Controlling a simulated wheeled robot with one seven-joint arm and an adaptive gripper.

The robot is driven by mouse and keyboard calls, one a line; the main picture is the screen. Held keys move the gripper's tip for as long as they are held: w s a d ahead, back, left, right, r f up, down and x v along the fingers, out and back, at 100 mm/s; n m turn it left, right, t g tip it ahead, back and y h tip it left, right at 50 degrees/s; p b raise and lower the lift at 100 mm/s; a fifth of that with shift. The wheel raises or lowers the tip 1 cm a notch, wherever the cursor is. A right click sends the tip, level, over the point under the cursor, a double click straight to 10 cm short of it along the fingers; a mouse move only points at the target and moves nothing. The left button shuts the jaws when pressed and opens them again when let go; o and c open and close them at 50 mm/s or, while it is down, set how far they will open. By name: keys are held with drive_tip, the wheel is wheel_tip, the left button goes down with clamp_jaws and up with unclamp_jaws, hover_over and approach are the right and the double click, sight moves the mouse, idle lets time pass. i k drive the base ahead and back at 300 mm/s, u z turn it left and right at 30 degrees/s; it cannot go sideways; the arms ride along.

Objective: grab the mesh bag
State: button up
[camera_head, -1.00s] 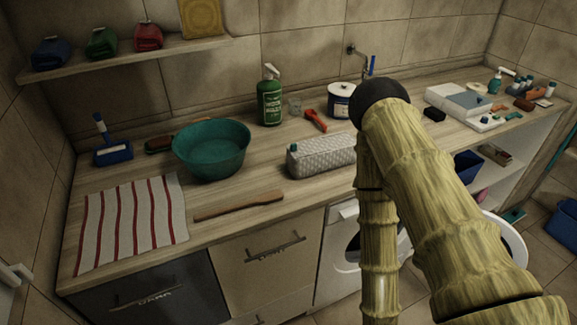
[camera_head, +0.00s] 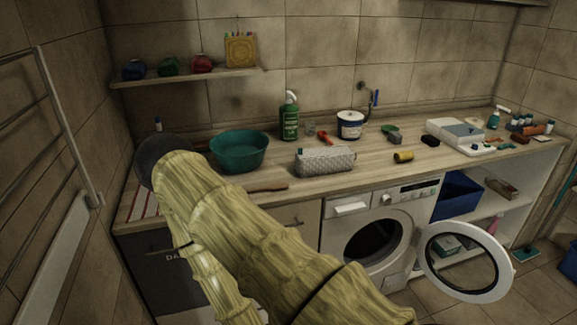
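A grey-white bag-like thing with a netted or quilted surface (camera_head: 325,161) lies on the worktop right of the green basin. It is the likeliest mesh bag, but I cannot tell its weave for sure. A yellow-brown patterned square thing (camera_head: 240,50), perhaps also a bag, stands upright on the wall shelf. My arm crosses the lower left of the picture, over the worktop's left part, and ends in a dark round joint. My gripper is not in view. The arm hides most of the red-striped cloth (camera_head: 144,204) and part of a wooden stick (camera_head: 268,188).
A green basin (camera_head: 238,151), green bottle (camera_head: 289,118) and white tub (camera_head: 350,124) stand behind or beside the grey bag. A yellow roll (camera_head: 403,156) lies to its right. The washing machine door (camera_head: 465,262) stands open below. A wall rack (camera_head: 75,130) is at the left.

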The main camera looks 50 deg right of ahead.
sight(340, 160)
drive_tip(key=z, duration=0.5)
drive_tip(key=i, duration=0.5)
drive_tip(key=z, duration=0.5)
